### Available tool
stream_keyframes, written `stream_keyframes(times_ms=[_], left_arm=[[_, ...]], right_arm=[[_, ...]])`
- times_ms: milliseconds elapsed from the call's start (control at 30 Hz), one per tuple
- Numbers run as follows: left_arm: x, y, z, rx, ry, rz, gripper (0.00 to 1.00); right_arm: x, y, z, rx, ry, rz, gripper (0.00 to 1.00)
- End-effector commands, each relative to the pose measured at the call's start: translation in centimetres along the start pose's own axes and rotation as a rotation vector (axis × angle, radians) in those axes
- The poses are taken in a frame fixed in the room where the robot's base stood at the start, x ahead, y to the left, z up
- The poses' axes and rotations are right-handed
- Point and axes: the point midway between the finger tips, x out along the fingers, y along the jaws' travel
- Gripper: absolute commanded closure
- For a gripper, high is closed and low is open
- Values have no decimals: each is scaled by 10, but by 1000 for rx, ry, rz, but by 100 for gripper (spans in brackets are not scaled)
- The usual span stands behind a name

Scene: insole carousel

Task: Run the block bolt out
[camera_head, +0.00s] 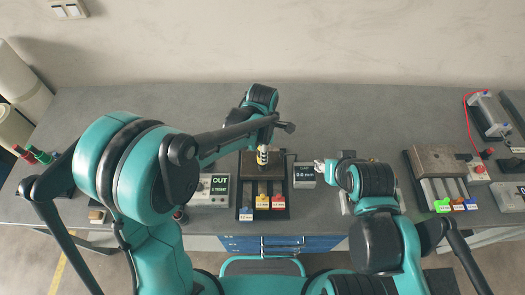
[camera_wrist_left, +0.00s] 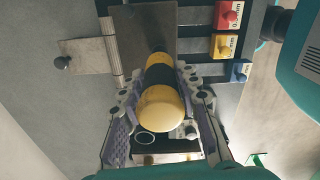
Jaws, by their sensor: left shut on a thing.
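My left gripper (camera_head: 262,146) is shut on a yellow-and-black driver (camera_wrist_left: 161,105). The driver also shows as a small banded piece (camera_head: 262,156) in the head view, standing over the brown block (camera_head: 250,166). In the left wrist view the purple fingers are on both sides of the driver, and its far end points at the brown block (camera_wrist_left: 140,22). The bolt and the driver's tip are hidden. My right gripper (camera_head: 321,166) is to the right of the block, beside a small display reading 0.0 mm (camera_head: 304,175); its jaw gap is too small to judge.
Coloured tabs, blue (camera_head: 245,213), yellow (camera_head: 261,202) and red (camera_head: 278,202), lie in front of the block. A sign reading OUT (camera_head: 219,185) stands to the left. A second block station (camera_head: 437,160) is at the right. The back of the bench (camera_head: 350,115) is clear.

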Motion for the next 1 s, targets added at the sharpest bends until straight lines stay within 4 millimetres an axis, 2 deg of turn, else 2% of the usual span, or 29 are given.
stream_keyframes(times_ms=[667,1000], left_arm=[[-2,-1,0,0,0,-2,100],[-21,-1,0,0,0,-1,100]], right_arm=[[-1,0,-1,0,0,0,60],[-12,0,-9,0,0,0,60]])
